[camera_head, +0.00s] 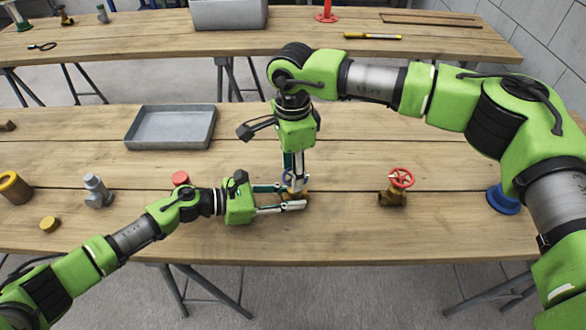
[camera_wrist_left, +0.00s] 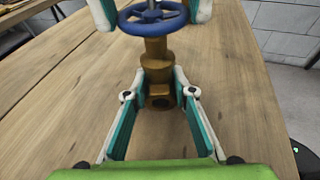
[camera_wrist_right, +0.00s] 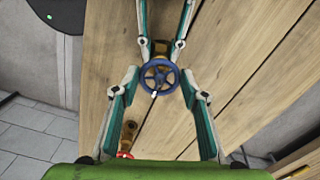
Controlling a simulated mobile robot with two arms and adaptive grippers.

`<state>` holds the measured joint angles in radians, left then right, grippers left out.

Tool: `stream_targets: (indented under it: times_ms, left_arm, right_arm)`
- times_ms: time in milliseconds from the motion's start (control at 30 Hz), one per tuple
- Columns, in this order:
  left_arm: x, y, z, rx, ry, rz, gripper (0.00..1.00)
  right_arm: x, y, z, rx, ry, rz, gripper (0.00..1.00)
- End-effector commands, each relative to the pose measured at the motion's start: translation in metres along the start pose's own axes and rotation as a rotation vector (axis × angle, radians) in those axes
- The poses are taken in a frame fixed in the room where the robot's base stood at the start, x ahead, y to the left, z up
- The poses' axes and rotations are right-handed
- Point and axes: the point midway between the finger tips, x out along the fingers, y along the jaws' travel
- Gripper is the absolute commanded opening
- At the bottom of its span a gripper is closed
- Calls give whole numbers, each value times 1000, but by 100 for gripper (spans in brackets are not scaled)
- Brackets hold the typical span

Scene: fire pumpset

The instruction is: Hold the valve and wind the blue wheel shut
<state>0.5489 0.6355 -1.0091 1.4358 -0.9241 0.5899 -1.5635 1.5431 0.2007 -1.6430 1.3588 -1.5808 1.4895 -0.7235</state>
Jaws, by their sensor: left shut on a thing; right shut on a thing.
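The brass valve (camera_head: 297,194) stands on the table with the blue wheel (camera_wrist_right: 158,77) on top. In the head view both are largely hidden by my grippers. My left gripper (camera_head: 291,198) reaches in low from the left, its fingers on both sides of the brass body (camera_wrist_left: 157,60), shut on it. My right gripper (camera_head: 293,176) points down from above, its fingers at opposite sides of the blue wheel, shut on it. In the left wrist view the right fingers flank the wheel's rim (camera_wrist_left: 155,17) at the top edge.
A red-wheeled brass valve (camera_head: 400,182) stands to the right. A grey tray (camera_head: 170,142) lies behind left, a red round piece (camera_head: 181,178) and a grey fitting (camera_head: 97,190) to the left. A blue round piece (camera_head: 503,200) is at the right. The table between the two valves is clear.

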Motion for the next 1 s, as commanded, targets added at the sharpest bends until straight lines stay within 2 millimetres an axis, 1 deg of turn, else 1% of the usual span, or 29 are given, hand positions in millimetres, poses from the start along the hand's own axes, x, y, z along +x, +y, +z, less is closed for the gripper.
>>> stream_targets:
  times_ms: [1000]
  left_arm:
    - [0,0,0,0,0,-1,9]
  right_arm:
    - [0,-5,-2,964,-1,-1,19]
